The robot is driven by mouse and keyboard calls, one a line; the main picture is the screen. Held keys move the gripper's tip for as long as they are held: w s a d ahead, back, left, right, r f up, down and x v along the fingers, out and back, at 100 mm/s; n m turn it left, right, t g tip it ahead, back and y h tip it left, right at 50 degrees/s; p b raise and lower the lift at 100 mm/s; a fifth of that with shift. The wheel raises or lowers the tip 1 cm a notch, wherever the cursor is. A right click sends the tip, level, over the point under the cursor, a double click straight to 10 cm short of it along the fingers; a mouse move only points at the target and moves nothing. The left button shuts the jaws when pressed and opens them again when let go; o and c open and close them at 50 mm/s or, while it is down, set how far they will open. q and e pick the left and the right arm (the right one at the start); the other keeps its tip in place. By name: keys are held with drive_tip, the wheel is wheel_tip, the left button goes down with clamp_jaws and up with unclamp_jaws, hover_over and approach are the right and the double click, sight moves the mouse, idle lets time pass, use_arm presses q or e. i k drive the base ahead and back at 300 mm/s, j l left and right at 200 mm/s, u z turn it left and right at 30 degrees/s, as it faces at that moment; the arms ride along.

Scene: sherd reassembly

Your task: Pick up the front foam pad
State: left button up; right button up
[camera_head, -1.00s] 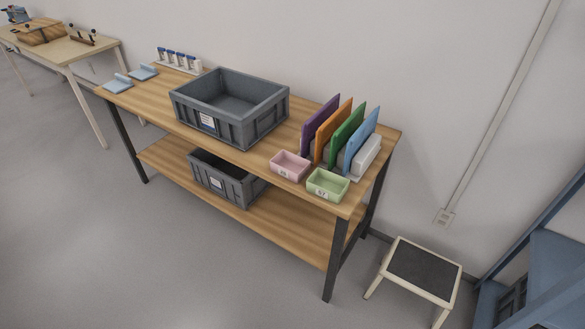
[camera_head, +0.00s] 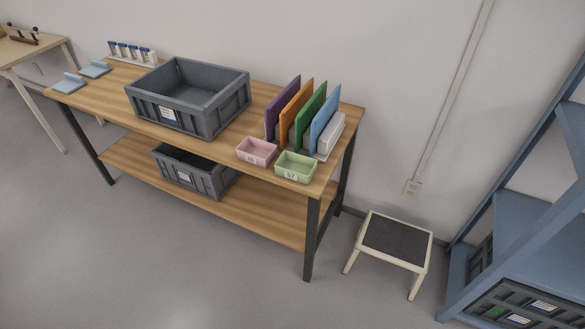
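Two light blue pieces lie at the left end of the wooden workbench (camera_head: 110,95); each looks like a flat plate with a raised block along one edge. They may be the foam pads, but they are too small to be sure. The front piece (camera_head: 68,87) is near the bench's left front corner. The rear piece (camera_head: 95,70) lies behind it and to the right, apart from it. Nothing rests on either one. Neither of my grippers is in view.
A large grey crate (camera_head: 165,113) stands mid-bench, with a rack of capped vials (camera_head: 132,54) behind left. Pink (camera_head: 257,152) and green (camera_head: 296,167) bins and coloured upright panels (camera_head: 325,118) fill the right end. A step stool (camera_head: 395,241) and blue shelving (camera_head: 520,255) stand right.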

sight(73, 82)
drive_tip(key=i+j, duration=0.2)
drive_tip(key=j, duration=0.2)
drive_tip(key=i+j, duration=0.25)
drive_tip(key=j, duration=0.15)
drive_tip(key=i+j, duration=0.2)
drive_tip(key=j, duration=0.2)
drive_tip(key=i+j, duration=0.25)
drive_tip(key=j, duration=0.15)
drive_tip(key=i+j, duration=0.2)
drive_tip(key=j, duration=0.2)
